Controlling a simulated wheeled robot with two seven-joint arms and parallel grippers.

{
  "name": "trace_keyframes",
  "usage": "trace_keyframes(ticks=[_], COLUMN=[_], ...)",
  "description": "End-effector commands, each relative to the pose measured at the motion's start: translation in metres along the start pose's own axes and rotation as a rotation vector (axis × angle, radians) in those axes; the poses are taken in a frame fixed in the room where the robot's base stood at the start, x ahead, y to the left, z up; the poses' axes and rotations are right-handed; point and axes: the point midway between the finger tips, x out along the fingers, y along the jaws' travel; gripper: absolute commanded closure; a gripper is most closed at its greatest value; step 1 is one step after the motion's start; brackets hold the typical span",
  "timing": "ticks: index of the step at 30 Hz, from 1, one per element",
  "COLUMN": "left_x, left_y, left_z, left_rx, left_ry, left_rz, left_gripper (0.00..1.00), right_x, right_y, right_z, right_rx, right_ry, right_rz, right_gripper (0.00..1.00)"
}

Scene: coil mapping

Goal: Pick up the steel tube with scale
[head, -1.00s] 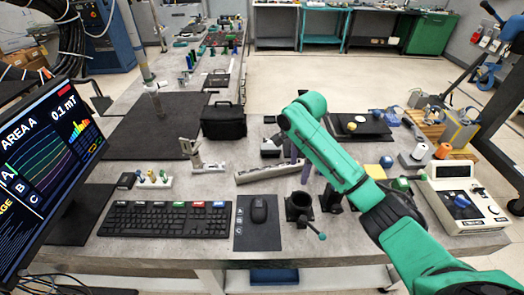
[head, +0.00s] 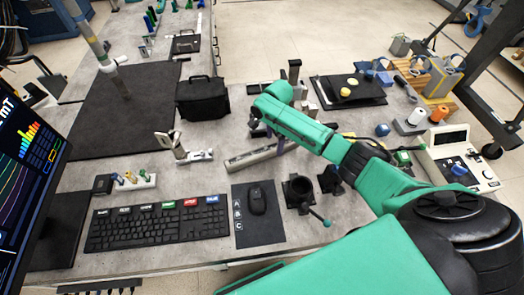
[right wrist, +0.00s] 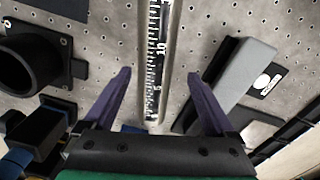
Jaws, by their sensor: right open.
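The steel tube with scale (right wrist: 154,60) shows in the right wrist view as a pale bar with a black and white ruled strip, running up the middle. In the head view a long pale grey bar (head: 250,158), likely the same tube, lies on the table behind the mouse. My right gripper (right wrist: 163,88) is open and empty, with its two purple fingers apart on either side of the tube's line. In the head view the right gripper (head: 268,136) is over the bar's right end, partly hidden by my green arm. My left gripper is not in view.
A keyboard (head: 158,228) and a mouse (head: 257,201) lie in front of the bar. A black round holder (head: 298,191) stands to its right front. A grey block (right wrist: 240,70) lies right of the tube in the wrist view. A black bag (head: 202,98) stands behind.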

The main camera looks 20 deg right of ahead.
Motion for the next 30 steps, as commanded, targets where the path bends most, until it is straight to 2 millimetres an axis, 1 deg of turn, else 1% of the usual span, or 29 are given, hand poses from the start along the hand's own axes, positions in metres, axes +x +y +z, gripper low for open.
trace_keyframes(ticks=[1,2,3,4,7,12,14,15,17,18,19,20,30], left_x=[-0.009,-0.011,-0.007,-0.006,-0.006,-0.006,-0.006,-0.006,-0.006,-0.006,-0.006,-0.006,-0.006], left_y=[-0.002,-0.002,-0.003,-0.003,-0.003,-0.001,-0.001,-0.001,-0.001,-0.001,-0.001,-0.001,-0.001], left_z=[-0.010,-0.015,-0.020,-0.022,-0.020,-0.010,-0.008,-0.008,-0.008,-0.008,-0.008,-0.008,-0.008], left_rx=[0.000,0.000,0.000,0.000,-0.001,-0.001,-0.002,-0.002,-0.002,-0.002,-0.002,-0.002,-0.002], left_ry=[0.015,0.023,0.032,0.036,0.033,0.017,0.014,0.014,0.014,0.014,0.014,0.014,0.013], left_rz=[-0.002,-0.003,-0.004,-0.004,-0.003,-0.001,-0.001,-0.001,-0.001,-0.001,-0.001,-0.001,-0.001], left_gripper=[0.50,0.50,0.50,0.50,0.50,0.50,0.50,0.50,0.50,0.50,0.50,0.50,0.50], right_x=[0.006,0.012,0.022,0.027,0.035,0.035,0.035,0.035,0.035,0.035,0.035,0.035,0.032], right_y=[0.004,0.005,0.004,0.004,0.004,0.004,0.004,0.004,0.004,0.004,0.004,0.004,0.003], right_z=[-0.002,-0.003,-0.002,-0.001,-0.001,-0.001,-0.001,-0.001,-0.001,-0.001,-0.001,-0.002,-0.001], right_rx=[0.001,0.001,0.001,0.000,0.000,0.000,0.000,0.000,0.000,0.000,0.000,0.000,0.000], right_ry=[0.003,0.004,0.001,0.000,0.000,0.000,0.000,0.000,0.000,0.000,0.000,0.000,-0.001], right_rz=[0.005,0.005,0.004,0.003,0.001,0.001,0.001,0.001,0.001,0.001,0.001,0.001,-0.001], right_gripper=[0.10,0.10,0.10,0.10,0.10,0.10,0.33,0.48,0.71,0.86,0.98,1.00,1.00])
